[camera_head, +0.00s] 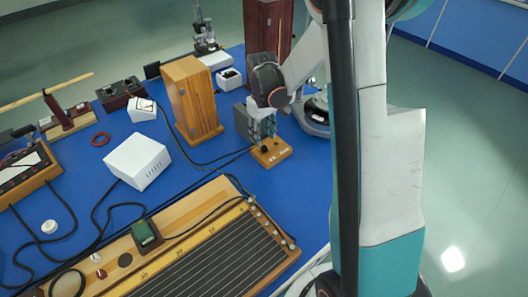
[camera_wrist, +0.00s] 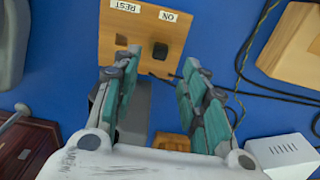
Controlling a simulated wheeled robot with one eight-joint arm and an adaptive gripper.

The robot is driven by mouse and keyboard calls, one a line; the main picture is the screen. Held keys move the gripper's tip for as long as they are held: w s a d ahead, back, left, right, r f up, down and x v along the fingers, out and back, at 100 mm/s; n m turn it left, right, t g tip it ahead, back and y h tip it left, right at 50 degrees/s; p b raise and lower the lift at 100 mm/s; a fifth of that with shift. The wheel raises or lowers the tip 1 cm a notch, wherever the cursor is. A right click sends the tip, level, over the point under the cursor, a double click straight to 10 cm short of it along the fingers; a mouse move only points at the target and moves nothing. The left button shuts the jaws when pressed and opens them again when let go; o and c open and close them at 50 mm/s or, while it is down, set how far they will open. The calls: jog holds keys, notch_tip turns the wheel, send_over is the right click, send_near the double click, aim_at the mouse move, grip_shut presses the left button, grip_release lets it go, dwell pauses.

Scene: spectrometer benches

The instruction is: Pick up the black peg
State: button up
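A wooden block (camera_wrist: 145,20) with upside-down labels REST and ON lies on the blue bench in the wrist view. It also shows in the head view (camera_head: 275,155). A black peg (camera_wrist: 160,51) stands near the block's edge, below the ON label. A smaller dark spot (camera_wrist: 121,39), perhaps a hole, is below the REST label. My gripper (camera_wrist: 161,62) is open, its teal fingers either side of the peg in the picture and apart from it. In the head view my gripper (camera_head: 262,128) is just above the block and partly hides it.
A tall wooden case (camera_head: 192,100) stands left of my gripper. A white box (camera_head: 138,160) and a long ruled board (camera_head: 220,245) with cables are nearer. A grey box (camera_wrist: 133,112) is close by my fingers.

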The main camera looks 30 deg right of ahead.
aim_at(263, 146)
notch_tip(263, 146, down, 6)
jog(key=b, duration=0.2)
jog(key=shift+r+b, duration=0.15)
jog(key=shift+b, duration=0.15)
jog(key=shift+s, duration=0.1)
grip_shut()
